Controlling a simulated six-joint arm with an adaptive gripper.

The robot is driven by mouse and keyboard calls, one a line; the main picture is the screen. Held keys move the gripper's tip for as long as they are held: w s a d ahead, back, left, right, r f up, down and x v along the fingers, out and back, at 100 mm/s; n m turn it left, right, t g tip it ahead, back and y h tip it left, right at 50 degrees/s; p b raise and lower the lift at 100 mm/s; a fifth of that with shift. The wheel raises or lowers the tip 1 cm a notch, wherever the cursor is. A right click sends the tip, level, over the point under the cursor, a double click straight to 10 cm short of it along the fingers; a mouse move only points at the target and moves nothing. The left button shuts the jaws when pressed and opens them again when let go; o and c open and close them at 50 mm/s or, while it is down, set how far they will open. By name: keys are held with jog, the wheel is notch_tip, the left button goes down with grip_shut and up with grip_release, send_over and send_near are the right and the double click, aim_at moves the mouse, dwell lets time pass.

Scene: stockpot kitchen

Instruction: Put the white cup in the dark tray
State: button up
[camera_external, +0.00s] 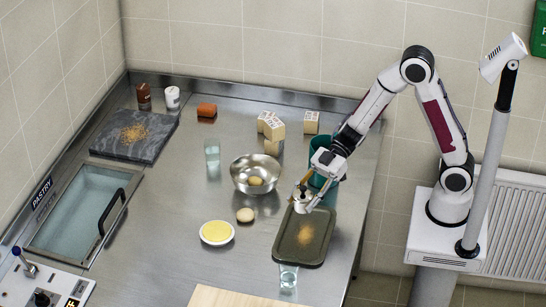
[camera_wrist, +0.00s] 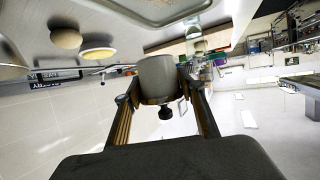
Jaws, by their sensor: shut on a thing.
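My gripper (camera_external: 309,198) is shut on the white cup (camera_external: 303,199) and holds it above the back part of the dark tray (camera_external: 290,255). In the wrist view the cup (camera_wrist: 157,76) looks pale grey and sits between the two fingers (camera_wrist: 160,105), with a small dark knob-like part at its near end. The tray is flat and dark green-grey with a low rim and a patch of brown crumbs in its middle. The gap between the cup and the tray is hard to judge.
A teal container (camera_external: 318,178) stands just behind my gripper. A metal bowl (camera_external: 245,183) is to the left, with an egg-like thing (camera_external: 245,215) and a yellow-filled dish (camera_external: 217,233) in front. A clear glass (camera_external: 288,276) stands at the tray's front edge.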

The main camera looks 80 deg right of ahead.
jog(key=shift+s+a+r+n+g, duration=0.35)
jog(key=shift+s+a, duration=0.15)
jog(key=shift+s, duration=0.2)
jog(key=shift+f, duration=0.1)
send_over(305, 234)
jog(key=shift+f, duration=2.85)
jog(key=shift+f, duration=0.1)
jog(key=shift+f, duration=2)
jog(key=shift+f, duration=0.15)
jog(key=o, duration=1.5)
jog(key=shift+o, duration=0.2)
